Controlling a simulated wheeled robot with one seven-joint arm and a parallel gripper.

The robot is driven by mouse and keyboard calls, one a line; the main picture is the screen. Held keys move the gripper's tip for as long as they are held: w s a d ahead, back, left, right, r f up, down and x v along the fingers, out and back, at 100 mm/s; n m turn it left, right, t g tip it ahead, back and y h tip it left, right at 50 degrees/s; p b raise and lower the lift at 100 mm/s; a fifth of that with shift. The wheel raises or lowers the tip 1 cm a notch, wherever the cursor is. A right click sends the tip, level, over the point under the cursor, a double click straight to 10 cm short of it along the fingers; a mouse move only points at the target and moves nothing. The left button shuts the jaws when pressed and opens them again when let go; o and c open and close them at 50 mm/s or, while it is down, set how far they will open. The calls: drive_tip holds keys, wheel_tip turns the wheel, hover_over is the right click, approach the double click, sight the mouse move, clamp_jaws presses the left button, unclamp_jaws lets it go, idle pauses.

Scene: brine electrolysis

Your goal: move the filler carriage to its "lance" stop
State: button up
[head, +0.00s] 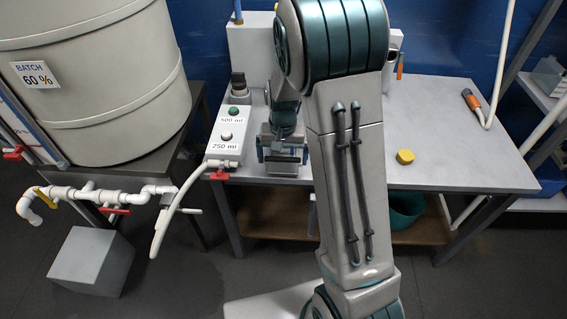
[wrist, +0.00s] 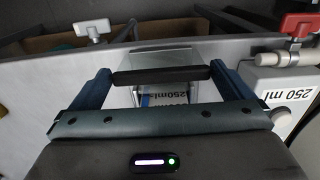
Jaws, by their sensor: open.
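In the wrist view my gripper (wrist: 160,76) is open, with one finger at each side. A dark bar (wrist: 160,75) lies across the space between the fingers; I cannot tell whether they touch it. Behind it is a pale box-like piece (wrist: 165,60) with a blue-and-white label reading 250ml. This may be part of the filler carriage, but I cannot tell for sure. In the head view my gripper (head: 284,158) is low over the table's front left, beside the button box (head: 210,148). My arm hides much of the table behind it. No "lance" marking is readable.
The button box has 500 ml and 250 ml buttons and a red tap (head: 219,175). A yellow knob-like piece (head: 405,157) and an orange-tipped hose (head: 470,99) are on the table's right (head: 450,140), with clear surface between. A batch tank (head: 110,100) and white piping (head: 95,195) stand left.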

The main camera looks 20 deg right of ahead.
drive_tip(key=shift+f, duration=1.6)
